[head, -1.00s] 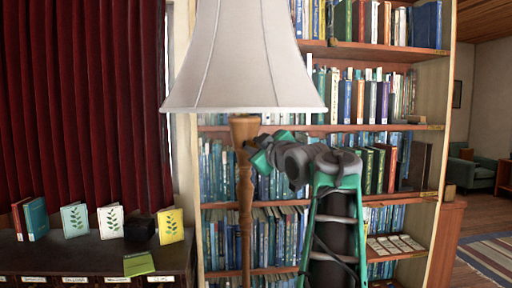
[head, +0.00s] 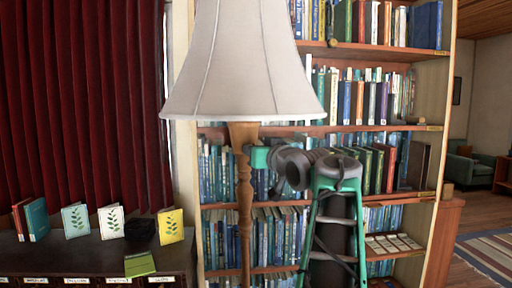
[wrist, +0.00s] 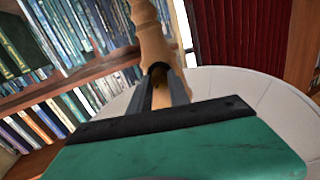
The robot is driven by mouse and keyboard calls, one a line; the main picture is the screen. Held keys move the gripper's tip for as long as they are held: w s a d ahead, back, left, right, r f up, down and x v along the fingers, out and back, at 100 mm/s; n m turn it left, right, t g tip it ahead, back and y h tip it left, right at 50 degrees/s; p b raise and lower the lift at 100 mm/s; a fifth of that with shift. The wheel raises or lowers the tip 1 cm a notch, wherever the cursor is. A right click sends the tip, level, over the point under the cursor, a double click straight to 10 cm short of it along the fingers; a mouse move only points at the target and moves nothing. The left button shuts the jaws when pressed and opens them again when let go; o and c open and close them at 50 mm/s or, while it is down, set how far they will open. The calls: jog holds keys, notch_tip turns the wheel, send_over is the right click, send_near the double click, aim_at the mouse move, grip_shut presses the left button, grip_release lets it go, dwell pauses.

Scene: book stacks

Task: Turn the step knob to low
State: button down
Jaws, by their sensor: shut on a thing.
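A floor lamp with a turned wooden post (head: 245,205) and a pale shade (head: 245,65) stands in front of the bookshelf. My gripper (head: 247,153) is at the upper post, just under the shade, reaching in from the right. In the wrist view my gripper (wrist: 160,78) has its dark fingers close together on a small brown part at the lamp post (wrist: 153,45). That part is likely the step knob (wrist: 158,71), mostly hidden by the fingers. Its setting cannot be read. The shade (wrist: 245,95) lies behind the gripper in this view.
A tall bookshelf (head: 432,160) full of books stands right behind the lamp. A low dark cabinet (head: 70,258) at the left carries several small books. A red curtain (head: 80,100) hangs behind it. Open floor with a striped rug (head: 490,255) shows at the far right.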

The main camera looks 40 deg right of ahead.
jog(key=shift+d+r+m+y+p, duration=0.15)
jog(key=shift+m+p, duration=1)
jog(key=shift+m, duration=1.1)
jog(key=shift+f+m+y+p, duration=0.15)
jog(key=shift+m+p, duration=1)
jog(key=shift+m, duration=1.1)
jog(key=c, duration=1.2)
grip_release()
jog(key=shift+c, duration=0.2)
jog(key=shift+s, duration=0.15)
jog(key=b+v, duration=0.1)
jog(key=v, duration=0.6)
jog(key=shift+s, duration=0.3)
